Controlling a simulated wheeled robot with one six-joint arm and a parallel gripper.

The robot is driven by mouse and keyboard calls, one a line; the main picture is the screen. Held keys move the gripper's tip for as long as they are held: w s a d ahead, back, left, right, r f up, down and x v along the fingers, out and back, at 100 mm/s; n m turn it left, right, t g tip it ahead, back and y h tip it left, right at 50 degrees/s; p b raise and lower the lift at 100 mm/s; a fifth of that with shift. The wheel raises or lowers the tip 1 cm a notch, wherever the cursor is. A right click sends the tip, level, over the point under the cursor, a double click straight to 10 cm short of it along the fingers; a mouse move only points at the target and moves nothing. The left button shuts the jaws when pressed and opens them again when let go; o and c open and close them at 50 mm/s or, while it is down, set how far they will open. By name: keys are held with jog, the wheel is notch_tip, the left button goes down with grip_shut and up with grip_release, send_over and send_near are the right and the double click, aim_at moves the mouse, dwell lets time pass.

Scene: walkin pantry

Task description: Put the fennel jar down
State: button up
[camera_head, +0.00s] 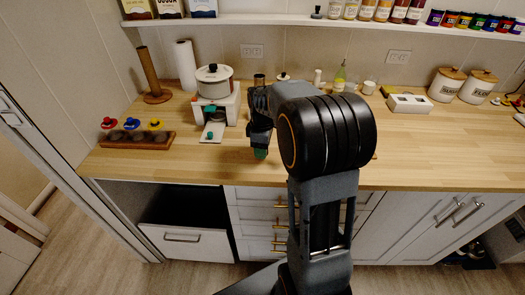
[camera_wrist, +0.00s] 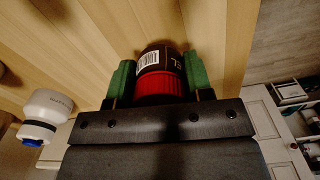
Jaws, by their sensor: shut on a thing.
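The fennel jar (camera_wrist: 162,84) shows in the wrist view with a red ribbed lid and a dark label with a barcode and partly visible lettering. My gripper (camera_wrist: 158,62) is shut on it, with one green finger pad on each side. In the head view my gripper (camera_head: 261,153) points down over the front middle of the wooden counter (camera_head: 215,165). My arm hides the jar there. I cannot tell whether the jar's base touches the counter.
Left of my gripper stand a white stand with a pot (camera_head: 214,80) and a wooden rack with colored-topped items (camera_head: 137,138). A paper towel roll (camera_head: 187,66) is behind. A white box (camera_head: 409,103) and canisters (camera_head: 446,85) stand at right. The front counter strip looks clear.

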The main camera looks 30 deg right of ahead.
jog(key=shift+f, duration=0.8)
jog(key=shift+f, duration=0.2)
jog(key=o, duration=1)
notch_tip(320, 180, up, 12)
jog(key=shift+f+p, duration=0.2)
jog(key=shift+p, duration=0.2)
jog(key=shift+s+a+r, duration=0.1)
jog(key=shift+s+r, duration=0.05)
jog(key=shift+r, duration=0.1)
jog(key=s+a+f+m+t, duration=0.1)
jog(key=s+a+f+m, duration=0.1)
jog(key=s, duration=0.3)
jog(key=s+a+f+m+t, duration=0.1)
jog(key=s+a+m, duration=0.3)
jog(key=s+m, duration=0.1)
jog(key=s+a+f+m+t, duration=0.1)
jog(key=s+a+f+m, duration=0.1)
jog(key=s, duration=0.3)
jog(key=shift+s+a+f+m, duration=0.2)
jog(key=shift+a+m, duration=0.15)
jog(key=shift+a, duration=0.05)
jog(key=shift+s+a+f+m, duration=0.15)
jog(key=shift+s+a+m, duration=0.05)
jog(key=shift+a+m, duration=0.15)
